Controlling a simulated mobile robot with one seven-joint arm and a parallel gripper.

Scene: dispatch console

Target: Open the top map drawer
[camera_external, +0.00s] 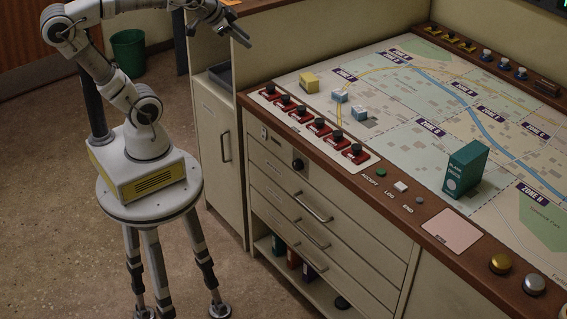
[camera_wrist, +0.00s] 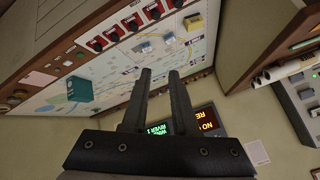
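The map drawers are a stack of beige fronts under the map console in the external view. The top map drawer (camera_external: 285,191) has a metal bar handle (camera_external: 313,208) and looks shut, with its front flush with the others. A black knob (camera_external: 298,164) sits on the panel strip above it. My gripper (camera_external: 241,36) is raised at the top of the external view, above the side cabinet and well away from the handle. In the wrist view my gripper (camera_wrist: 160,73) shows two dark parallel fingers with a gap and nothing between them.
The map tabletop (camera_external: 400,110) carries a row of red switches (camera_external: 320,127), small blocks and a green box (camera_external: 466,168). A side cabinet (camera_external: 219,140) stands left of the drawers. A green bin (camera_external: 128,52) is at the back. Floor in front of the drawers is clear.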

